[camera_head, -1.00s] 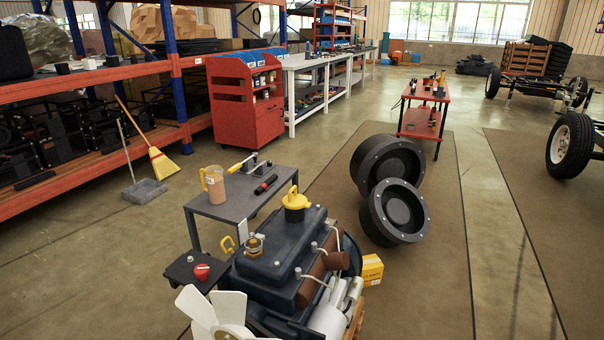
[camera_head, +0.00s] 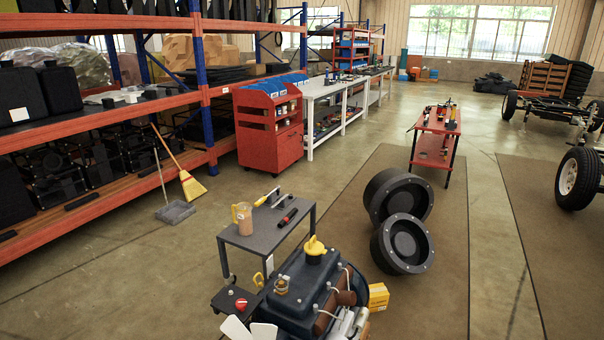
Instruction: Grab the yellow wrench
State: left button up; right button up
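No clear yellow wrench can be made out. A tool with a yellow handle (camera_head: 261,200) lies on the small grey table (camera_head: 254,231), beside a yellow-handled jug (camera_head: 243,218); I cannot tell whether it is the wrench. A red and black tool (camera_head: 288,217) lies to its right. Small tools on the red table (camera_head: 437,127) farther back are too small to identify. Neither of my grippers is in view.
A dark engine (camera_head: 303,290) with a yellow cap stands in front of the grey table. Black wheel hubs (camera_head: 404,243) stand right of it. Orange shelving (camera_head: 110,87) and a broom (camera_head: 190,184) are at left. Open floor (camera_head: 110,270) lies at lower left.

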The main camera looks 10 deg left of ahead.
aim_at(277, 187)
jog(key=i+j+u, duration=0.3)
jog(key=j+u, duration=0.2)
jog(key=j, duration=0.25)
jog(key=i+j+u, duration=0.45)
jog(key=j, duration=0.2)
jog(key=i+j+u, duration=0.8)
jog(key=i+u, duration=0.15)
jog(key=i+z, duration=0.4)
jog(key=i+j+z, duration=0.2)
jog(key=i+z, duration=0.2)
jog(key=i, duration=0.2)
jog(key=i+l+z, duration=0.15)
jog(key=i+z, duration=1)
jog(key=i+j+z, duration=0.15)
jog(key=i+z, duration=0.2)
jog(key=k, duration=0.05)
